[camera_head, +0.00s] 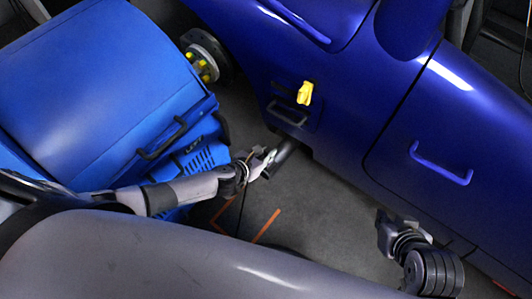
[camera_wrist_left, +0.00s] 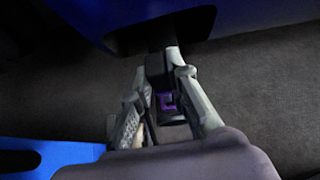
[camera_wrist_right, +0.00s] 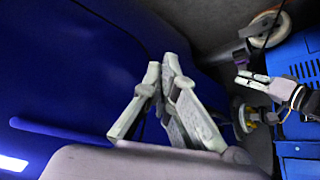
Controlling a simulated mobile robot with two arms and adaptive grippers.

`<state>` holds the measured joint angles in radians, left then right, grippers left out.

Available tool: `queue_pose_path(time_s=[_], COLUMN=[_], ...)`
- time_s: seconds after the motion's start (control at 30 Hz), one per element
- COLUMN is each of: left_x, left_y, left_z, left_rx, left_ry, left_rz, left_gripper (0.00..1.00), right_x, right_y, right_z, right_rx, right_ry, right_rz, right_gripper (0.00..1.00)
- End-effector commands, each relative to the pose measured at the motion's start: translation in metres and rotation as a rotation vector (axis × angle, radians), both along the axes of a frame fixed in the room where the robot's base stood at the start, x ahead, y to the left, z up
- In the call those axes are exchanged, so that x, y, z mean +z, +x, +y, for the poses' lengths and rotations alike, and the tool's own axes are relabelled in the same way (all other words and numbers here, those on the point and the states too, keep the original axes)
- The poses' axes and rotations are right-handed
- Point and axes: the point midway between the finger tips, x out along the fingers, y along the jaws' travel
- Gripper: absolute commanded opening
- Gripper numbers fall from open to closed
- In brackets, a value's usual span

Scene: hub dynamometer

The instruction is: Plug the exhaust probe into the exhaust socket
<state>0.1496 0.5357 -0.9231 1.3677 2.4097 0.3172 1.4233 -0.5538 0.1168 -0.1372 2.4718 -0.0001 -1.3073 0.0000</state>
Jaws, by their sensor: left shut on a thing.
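My left gripper (camera_head: 264,163) is shut on the exhaust probe, low beside the blue car body. In the left wrist view the probe (camera_wrist_left: 168,103) is a dark block with a purple mark between the fingers (camera_wrist_left: 160,95). A dark tube (camera_head: 286,152) runs from the gripper toward the car's lower edge. The exhaust socket cannot be made out clearly, and I cannot tell whether the probe touches it. My right gripper (camera_head: 385,222) is empty beside the car at the lower right. Its fingertips (camera_wrist_right: 162,68) are together in the right wrist view.
The blue car body (camera_head: 345,140) fills the upper right, with a yellow part (camera_head: 305,93) and handles on it. A blue cabinet (camera_head: 100,85) stands at left, by a hub with yellow studs (camera_head: 203,62). Grey floor with orange marks (camera_head: 266,226) lies open between them.

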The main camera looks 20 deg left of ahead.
Motion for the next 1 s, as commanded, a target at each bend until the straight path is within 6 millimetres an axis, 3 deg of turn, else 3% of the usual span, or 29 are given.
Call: queue_pose_path(time_s=[1.0], left_x=[-0.007], left_y=[0.000], left_z=[0.000], left_rx=[0.000], left_ry=[0.000], left_rz=[-0.001], left_gripper=[0.00], right_x=[0.007], right_y=[0.016], right_z=[0.007], right_rx=[0.012], right_ry=[0.019], right_rz=[-0.088], right_gripper=[0.00])
